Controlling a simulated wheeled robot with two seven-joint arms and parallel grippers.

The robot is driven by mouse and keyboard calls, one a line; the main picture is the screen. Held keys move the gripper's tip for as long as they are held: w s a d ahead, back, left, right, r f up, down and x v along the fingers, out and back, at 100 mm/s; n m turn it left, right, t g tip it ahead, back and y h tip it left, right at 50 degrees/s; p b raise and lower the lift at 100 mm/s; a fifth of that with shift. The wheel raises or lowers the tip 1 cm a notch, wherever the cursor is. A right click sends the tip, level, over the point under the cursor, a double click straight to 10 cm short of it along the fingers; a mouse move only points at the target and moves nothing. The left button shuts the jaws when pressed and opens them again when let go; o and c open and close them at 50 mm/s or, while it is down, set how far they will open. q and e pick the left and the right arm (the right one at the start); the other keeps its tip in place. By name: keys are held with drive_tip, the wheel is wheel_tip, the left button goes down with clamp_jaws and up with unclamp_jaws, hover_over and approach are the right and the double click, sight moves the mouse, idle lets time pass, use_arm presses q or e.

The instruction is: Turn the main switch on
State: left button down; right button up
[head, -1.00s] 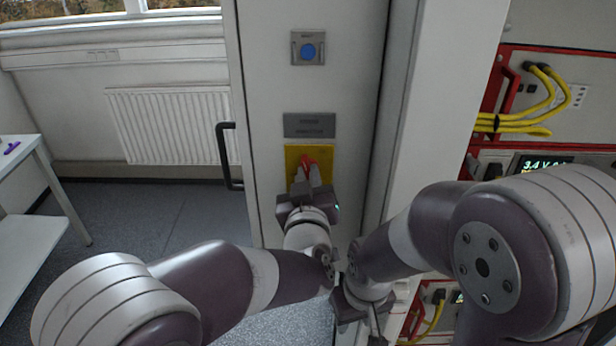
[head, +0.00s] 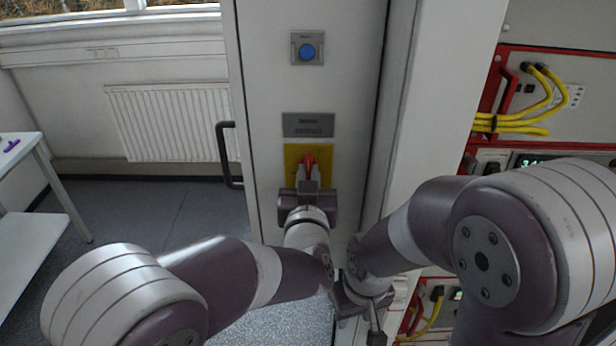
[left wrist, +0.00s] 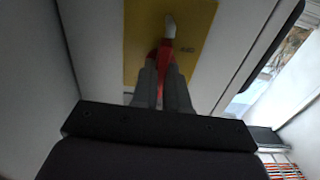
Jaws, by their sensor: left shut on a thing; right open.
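The main switch has a red handle (head: 309,161) on a yellow plate (head: 292,156), below a grey label plate on the cabinet front. The handle stands about upright in the head view. My left gripper (head: 308,173) is shut on the handle, one finger on each side. The left wrist view shows the red handle (left wrist: 163,54) between the fingers (left wrist: 163,88), over the yellow plate (left wrist: 201,42). The fingers hide part of the handle. My right gripper (head: 374,322) is open and low in front of the cabinet, apart from the switch and partly cut off.
A blue button (head: 308,51) sits higher on the cabinet front. A black door handle (head: 226,155) juts out at its left edge. Red-framed racks with yellow cables (head: 520,126) stand at the right. A white table (head: 30,200) is at the far left. The floor between is clear.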

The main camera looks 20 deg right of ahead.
use_arm(q)
drive_tip(key=c, duration=1.3)
unclamp_jaws()
drive_tip(key=shift+o, duration=0.8)
drive_tip(key=shift+w+d+f, duration=0.1)
drive_tip(key=shift+w+f, duration=0.05)
drive_tip(key=shift+w, duration=0.15)
drive_tip(key=b+v, duration=0.5)
drive_tip(key=v, duration=0.7)
drive_tip(key=shift+s, duration=0.35)
